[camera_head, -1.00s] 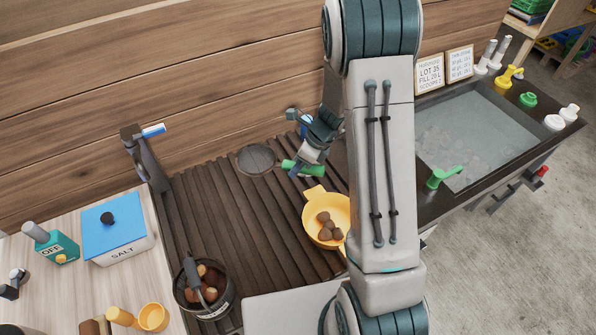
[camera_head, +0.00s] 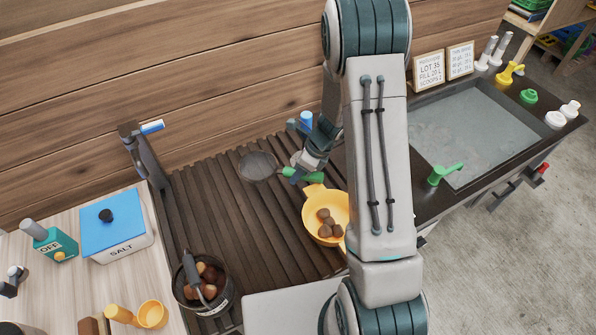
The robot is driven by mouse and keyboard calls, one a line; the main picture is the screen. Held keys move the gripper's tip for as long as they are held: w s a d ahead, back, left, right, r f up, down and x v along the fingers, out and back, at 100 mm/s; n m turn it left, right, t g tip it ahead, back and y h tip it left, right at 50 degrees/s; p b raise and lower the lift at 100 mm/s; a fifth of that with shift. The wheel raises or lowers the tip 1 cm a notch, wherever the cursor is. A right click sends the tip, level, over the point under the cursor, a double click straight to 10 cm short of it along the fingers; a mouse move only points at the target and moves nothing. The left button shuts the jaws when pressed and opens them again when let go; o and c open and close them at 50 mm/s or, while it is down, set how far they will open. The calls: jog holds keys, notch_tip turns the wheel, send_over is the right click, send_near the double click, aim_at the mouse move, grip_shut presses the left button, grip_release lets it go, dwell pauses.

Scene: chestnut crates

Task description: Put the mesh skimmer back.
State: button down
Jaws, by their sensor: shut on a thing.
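The mesh skimmer has a round grey mesh head (camera_head: 257,166) and a green handle (camera_head: 318,176). My gripper (camera_head: 303,173) is shut on the green handle. The mesh head points left over the dark slatted drain board (camera_head: 225,215). From this view I cannot tell whether the skimmer touches the slats or hangs just above them. My arm hides part of the area to the right of the handle.
A dark pot (camera_head: 222,301) of chestnuts stands front left. A blue object (camera_head: 306,119) is behind my gripper. A water basin (camera_head: 500,155) is at right. The slats' middle is clear.

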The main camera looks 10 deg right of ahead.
jog(key=c, duration=1.1)
grip_release()
jog(key=shift+r+p, duration=0.45)
jog(key=shift+r, duration=0.05)
jog(key=v, duration=1.2)
jog(key=s+a+r+n+t+h, duration=0.1)
jog(key=s+r+n+h, duration=0.1)
jog(key=s+r+n, duration=0.6)
jog(key=s+r+n+t+h, duration=0.2)
jog(key=s+r+n, duration=0.6)
jog(key=n, duration=0.8)
jog(key=s+h, duration=0.1)
jog(key=s, duration=0.2)
jog(key=shift+s+a+r+n+t, duration=0.15)
jog(key=shift+s+a+n+t, duration=0.15)
jog(key=shift+s+a+n, duration=0.1)
